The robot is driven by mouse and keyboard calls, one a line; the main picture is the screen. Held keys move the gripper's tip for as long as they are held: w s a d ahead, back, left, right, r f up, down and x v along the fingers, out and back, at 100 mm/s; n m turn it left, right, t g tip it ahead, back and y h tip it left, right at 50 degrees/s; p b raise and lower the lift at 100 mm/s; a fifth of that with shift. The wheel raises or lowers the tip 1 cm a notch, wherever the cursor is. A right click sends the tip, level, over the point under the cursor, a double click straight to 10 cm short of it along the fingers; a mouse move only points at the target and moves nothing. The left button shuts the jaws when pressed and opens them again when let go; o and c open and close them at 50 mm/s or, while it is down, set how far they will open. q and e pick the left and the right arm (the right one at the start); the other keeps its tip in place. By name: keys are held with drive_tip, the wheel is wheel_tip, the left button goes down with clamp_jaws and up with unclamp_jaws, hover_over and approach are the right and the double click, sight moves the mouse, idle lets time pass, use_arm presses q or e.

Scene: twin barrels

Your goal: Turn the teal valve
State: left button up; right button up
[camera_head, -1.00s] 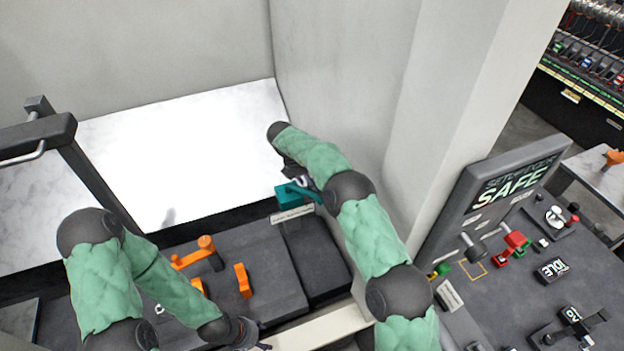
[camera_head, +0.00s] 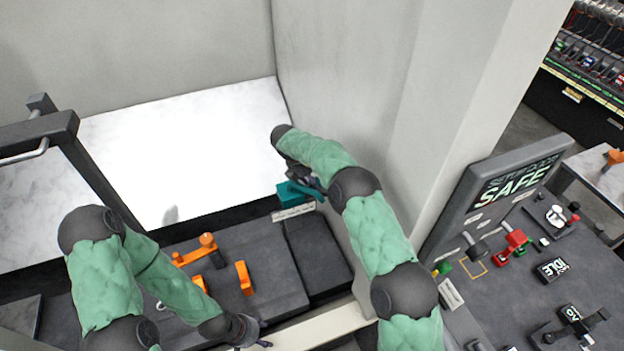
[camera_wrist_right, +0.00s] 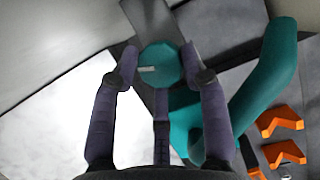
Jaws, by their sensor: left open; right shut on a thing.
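The teal valve (camera_head: 291,195) sits at the back right of the dark bench, by the pale wall. My right gripper (camera_head: 312,185) is at it, partly hidden by my own wrist. In the right wrist view the fingers of my right gripper (camera_wrist_right: 158,68) are closed around a rounded teal end of the valve (camera_wrist_right: 160,62). A thick teal bar (camera_wrist_right: 265,80) runs beside the right finger. My left gripper (camera_head: 262,344) is low in the head view, away from the valve, and is open; its fingertips are small and partly cut off.
Orange handles (camera_head: 206,246) stand on the dark bench left of the valve. The pale wall (camera_head: 345,90) rises close to my right arm. A panel with a SAFE sign (camera_head: 515,184) is at the right. A white slab (camera_head: 190,150) lies behind the bench.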

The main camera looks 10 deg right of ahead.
drive_tip(key=shift+d+n, duration=0.25)
drive_tip(key=shift+n, duration=0.55)
drive_tip(key=shift+r, duration=0.1)
drive_tip(key=o, duration=1.1)
drive_tip(key=shift+d, duration=0.25)
drive_tip(key=shift+a, duration=0.15)
drive_tip(key=shift+a+r, duration=0.2)
drive_tip(key=v, duration=1.1)
drive_tip(key=shift+s+d+r, duration=0.2)
drive_tip(key=shift+s, duration=0.15)
drive_tip(key=shift+w+t, duration=0.15)
drive_tip(key=shift+t, duration=0.15)
